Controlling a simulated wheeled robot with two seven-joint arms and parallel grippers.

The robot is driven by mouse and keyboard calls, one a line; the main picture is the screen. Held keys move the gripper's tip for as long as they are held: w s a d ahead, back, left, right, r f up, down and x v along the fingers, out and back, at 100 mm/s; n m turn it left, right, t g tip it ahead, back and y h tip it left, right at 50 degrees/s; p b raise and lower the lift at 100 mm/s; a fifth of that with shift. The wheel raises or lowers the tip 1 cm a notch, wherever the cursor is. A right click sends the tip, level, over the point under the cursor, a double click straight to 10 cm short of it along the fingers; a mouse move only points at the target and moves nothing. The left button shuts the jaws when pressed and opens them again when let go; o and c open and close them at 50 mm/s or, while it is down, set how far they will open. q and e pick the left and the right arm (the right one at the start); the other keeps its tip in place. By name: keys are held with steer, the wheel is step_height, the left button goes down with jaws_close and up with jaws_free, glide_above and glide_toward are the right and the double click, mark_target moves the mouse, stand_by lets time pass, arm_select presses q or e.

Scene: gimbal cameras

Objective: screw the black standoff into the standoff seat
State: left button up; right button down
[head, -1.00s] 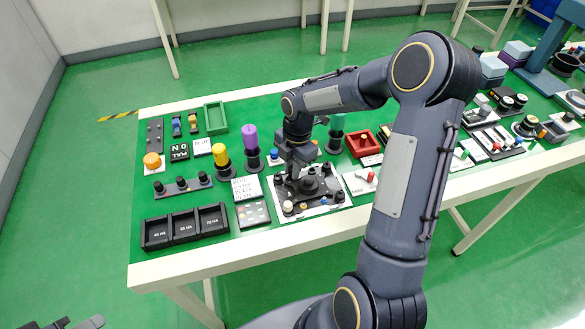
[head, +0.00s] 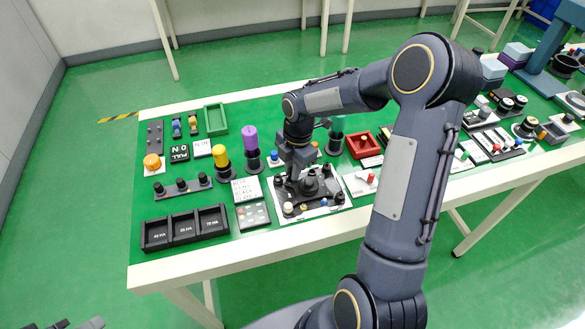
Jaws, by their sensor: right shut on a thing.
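My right gripper (head: 295,172) points down over the back left part of a white board (head: 281,211) that carries a dark fixture (head: 309,184). Its fingers are closed at the fixture, and the thing between them is too small and dark to make out. I cannot tell the black standoff or the standoff seat apart from the other dark parts there. Small white, tan and blue knobs sit along the board's front. My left gripper (head: 82,325) shows only as a dark tip at the bottom left, far from the table; its jaws cannot be judged.
A black three-bin tray (head: 184,228) stands at the table's front left. Yellow (head: 222,158) and purple (head: 250,140) cylinders on dark stands are left of my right gripper. A red tray (head: 363,145) is to its right. My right arm covers the table's middle.

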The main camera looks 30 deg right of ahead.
steer(key=shift+f, duration=0.15)
steer(key=m+b, duration=0.1)
steer(key=m, duration=0.3)
steer(key=shift+s+m, duration=0.15)
steer(key=shift+m, duration=0.25)
steer(key=shift+f, duration=0.1)
steer(key=c, duration=1.5)
jaws_free()
steer(key=shift+a, duration=0.1)
steer(key=shift+c, duration=0.2)
steer(key=shift+o, duration=1.1)
steer(key=shift+t, duration=0.3)
step_height(320, 180, up, 8)
steer(key=d, duration=0.1)
